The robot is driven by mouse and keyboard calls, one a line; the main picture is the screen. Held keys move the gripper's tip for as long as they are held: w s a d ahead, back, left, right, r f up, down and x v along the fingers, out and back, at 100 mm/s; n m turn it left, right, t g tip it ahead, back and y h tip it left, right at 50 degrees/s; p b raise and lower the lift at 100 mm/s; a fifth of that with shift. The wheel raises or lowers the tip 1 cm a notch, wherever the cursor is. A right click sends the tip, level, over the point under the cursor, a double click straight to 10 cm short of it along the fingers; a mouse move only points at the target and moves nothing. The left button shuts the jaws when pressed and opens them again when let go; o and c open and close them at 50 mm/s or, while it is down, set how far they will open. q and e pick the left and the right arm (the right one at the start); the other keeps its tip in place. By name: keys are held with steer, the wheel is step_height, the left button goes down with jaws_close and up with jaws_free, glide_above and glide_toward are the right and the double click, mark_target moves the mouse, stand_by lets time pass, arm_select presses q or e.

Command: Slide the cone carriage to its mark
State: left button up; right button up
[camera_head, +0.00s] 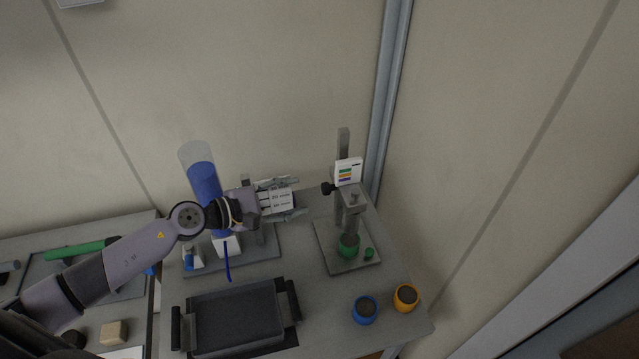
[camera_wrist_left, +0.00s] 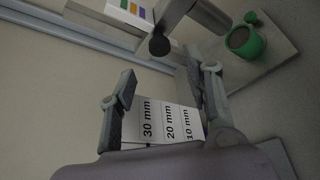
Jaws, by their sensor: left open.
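The cone stand has an upright grey post (camera_head: 343,150) on a grey base plate (camera_head: 330,256). The grey cone carriage (camera_head: 351,201) is on the post, with a black knob (camera_head: 327,188) on its left side. The knob also shows in the wrist view (camera_wrist_left: 159,45). A green cup (camera_head: 348,246) stands below the carriage; it also shows in the wrist view (camera_wrist_left: 246,41). A white card with coloured bands (camera_head: 348,171) is by the carriage. My left gripper (camera_head: 303,197) is open, left of the knob and apart from it. My right gripper is not in view.
A white card marked 10, 20 and 30 mm (camera_wrist_left: 168,122) shows between my left fingers; contact is unclear. A blue-filled cylinder (camera_head: 205,185) stands left. A dark tray (camera_head: 235,318) lies in front. Blue (camera_head: 365,310) and orange (camera_head: 405,298) cups stand front right.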

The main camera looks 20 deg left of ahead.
mark_target(342, 179)
arm_select(q)
steer(key=p+x, duration=0.2)
steer(key=x, duration=0.6)
jaws_close()
stand_by(0.5)
